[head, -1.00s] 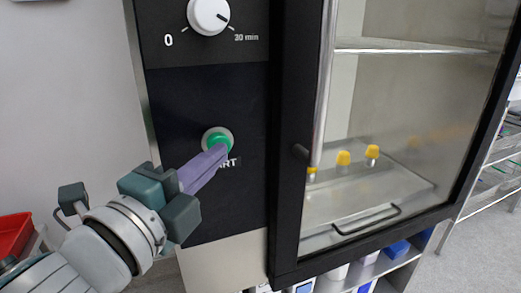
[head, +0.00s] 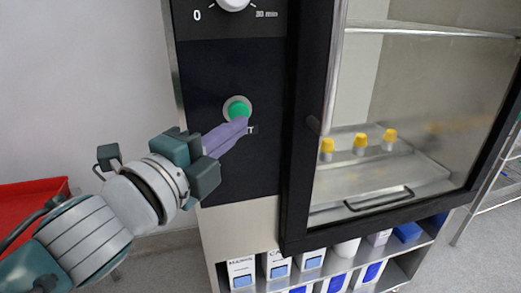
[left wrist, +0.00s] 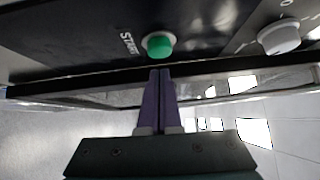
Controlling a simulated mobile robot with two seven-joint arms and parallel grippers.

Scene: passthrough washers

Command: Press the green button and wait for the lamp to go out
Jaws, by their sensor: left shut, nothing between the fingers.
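The green button (head: 238,109) sits in a pale ring on the black panel of the washer. It also shows in the left wrist view (left wrist: 158,44), with the word START beside it. My left gripper (head: 243,123) is shut and empty, its purple fingers pointing at the panel. In the left wrist view the tips (left wrist: 160,73) show apart from the button. I cannot pick out a separate lamp. My right gripper is not in view.
A white dial (head: 233,4) is above the button. The glass door (head: 345,100) to the right looks shut, with several yellow-capped bottles (head: 359,144) behind it. Boxes (head: 277,265) stand on a shelf below. A red tray (head: 25,205) is at the left.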

